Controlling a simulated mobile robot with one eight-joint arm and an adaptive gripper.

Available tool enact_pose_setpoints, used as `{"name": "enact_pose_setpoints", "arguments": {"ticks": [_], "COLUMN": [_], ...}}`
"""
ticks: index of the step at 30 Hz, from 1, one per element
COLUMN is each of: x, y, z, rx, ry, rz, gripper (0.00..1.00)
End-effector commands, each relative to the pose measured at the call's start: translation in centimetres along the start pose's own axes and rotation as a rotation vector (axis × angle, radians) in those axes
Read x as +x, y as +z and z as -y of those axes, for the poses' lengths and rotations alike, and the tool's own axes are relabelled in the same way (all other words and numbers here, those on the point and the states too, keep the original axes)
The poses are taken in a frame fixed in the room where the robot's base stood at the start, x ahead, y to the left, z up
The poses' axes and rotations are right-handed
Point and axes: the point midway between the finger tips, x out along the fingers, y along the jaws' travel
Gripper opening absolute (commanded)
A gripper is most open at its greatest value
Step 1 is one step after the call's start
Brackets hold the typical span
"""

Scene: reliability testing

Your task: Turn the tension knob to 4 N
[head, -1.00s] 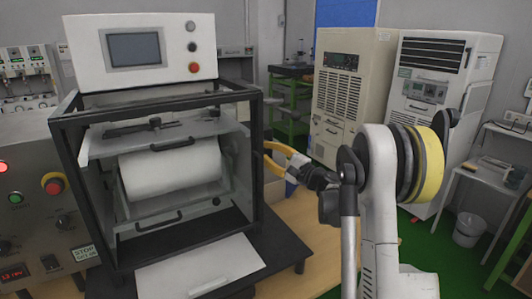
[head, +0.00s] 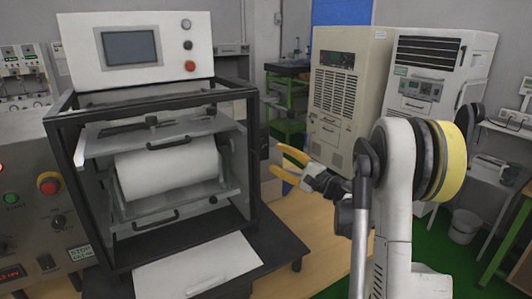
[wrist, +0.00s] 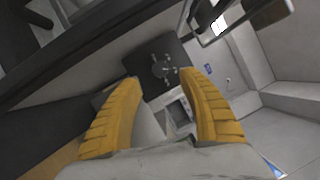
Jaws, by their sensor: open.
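My gripper (head: 275,158) has two yellow fingers. It is open and empty, beside the right side of the black-framed machine (head: 250,190) in the head view. In the wrist view, the open fingers (wrist: 158,78) point toward a dark plate that bears a small round knob (wrist: 163,70) with marks around it. This looks like the tension knob. It appears beyond the fingertips and between them, and they do not seem to touch it. Its pointer setting is too small to read. In the head view, a dark box (head: 263,138) shows on the machine's right side; its knob face is hidden.
The machine holds a white roll (head: 168,168) and stands on a wooden table (head: 305,215). A control panel (head: 25,220) with buttons and a red display stands at left. Two tall cabinets (head: 345,90) (head: 425,85) stand behind. The tabletop right of the machine is clear.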

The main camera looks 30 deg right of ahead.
Motion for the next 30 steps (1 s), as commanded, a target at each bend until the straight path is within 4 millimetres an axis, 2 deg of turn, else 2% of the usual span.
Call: {"name": "enact_pose_setpoints", "arguments": {"ticks": [3,9,30], "x": [-2.5,-4.8,-5.1], "y": [-0.1,0.0,0.0], "z": [0.1,0.0,0.0], "rx": [-0.001,0.000,0.000], "ry": [-0.001,-0.001,-0.001], "rz": [-0.003,-0.001,0.000], "gripper": [0.49,0.49,0.49]}}
